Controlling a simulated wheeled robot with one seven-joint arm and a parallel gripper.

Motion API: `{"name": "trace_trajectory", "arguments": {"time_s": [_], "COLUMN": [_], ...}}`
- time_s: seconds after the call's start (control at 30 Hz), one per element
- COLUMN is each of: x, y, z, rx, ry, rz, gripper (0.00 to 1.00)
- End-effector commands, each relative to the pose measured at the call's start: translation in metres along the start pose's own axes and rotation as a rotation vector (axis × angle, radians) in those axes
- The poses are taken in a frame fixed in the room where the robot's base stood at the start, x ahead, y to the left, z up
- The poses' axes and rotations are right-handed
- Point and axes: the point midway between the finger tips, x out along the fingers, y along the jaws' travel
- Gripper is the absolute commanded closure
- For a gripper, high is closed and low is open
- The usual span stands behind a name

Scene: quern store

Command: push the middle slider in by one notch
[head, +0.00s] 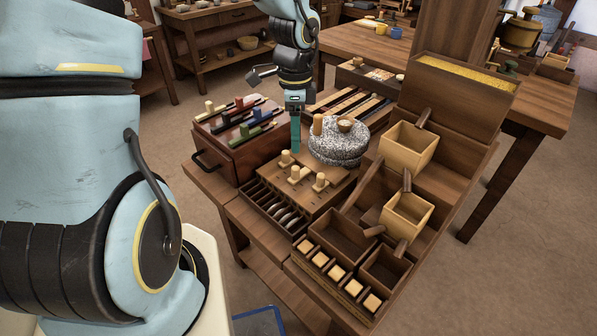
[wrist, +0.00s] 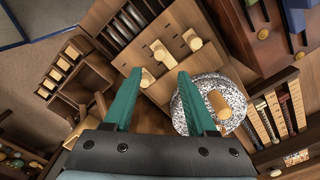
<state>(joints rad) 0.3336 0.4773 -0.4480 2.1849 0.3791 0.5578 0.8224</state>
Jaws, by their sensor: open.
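Three pale wooden sliders stand in a row on a wooden box in front of the millstone. The middle slider (head: 295,174) is set slightly farther from the millstone than the line of its neighbours; it also shows in the wrist view (wrist: 160,49). The left slider (head: 286,158) and right slider (head: 320,182) flank it. My gripper (head: 295,146) points down behind the sliders, with its teal fingers seen almost edge-on. In the wrist view my gripper (wrist: 160,73) is open and empty, its fingers spread wide. Whether the fingertips touch anything is not clear.
The speckled millstone (head: 338,148), with a peg and a small bowl on top, stands close right of my gripper. A box with coloured sliders (head: 240,150) stands left. Wooden hoppers (head: 407,146) rise at the right. A slotted tray (head: 262,200) lies in front of the sliders.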

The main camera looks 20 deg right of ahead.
Motion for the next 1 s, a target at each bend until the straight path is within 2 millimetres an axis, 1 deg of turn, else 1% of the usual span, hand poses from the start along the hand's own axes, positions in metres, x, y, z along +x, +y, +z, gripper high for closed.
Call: {"name": "trace_trajectory", "arguments": {"time_s": [0.3, 0.4, 0.5, 0.6, 0.7, 0.97, 1.0], "x": [0.058, 0.074, 0.086, 0.093, 0.097, 0.097, 0.097], "y": [0.002, 0.002, 0.002, 0.001, 0.001, 0.001, 0.001], "z": [0.001, 0.001, 0.001, 0.001, 0.002, 0.002, 0.002], "rx": [-0.004, -0.004, -0.005, -0.006, -0.007, -0.008, -0.008], "ry": [-0.002, -0.001, -0.001, -0.001, -0.001, 0.000, 0.000], "rz": [0.005, 0.004, 0.003, 0.002, 0.001, 0.001, 0.001], "gripper": [0.43, 0.43, 0.43, 0.43, 0.43, 0.43, 0.47]}}
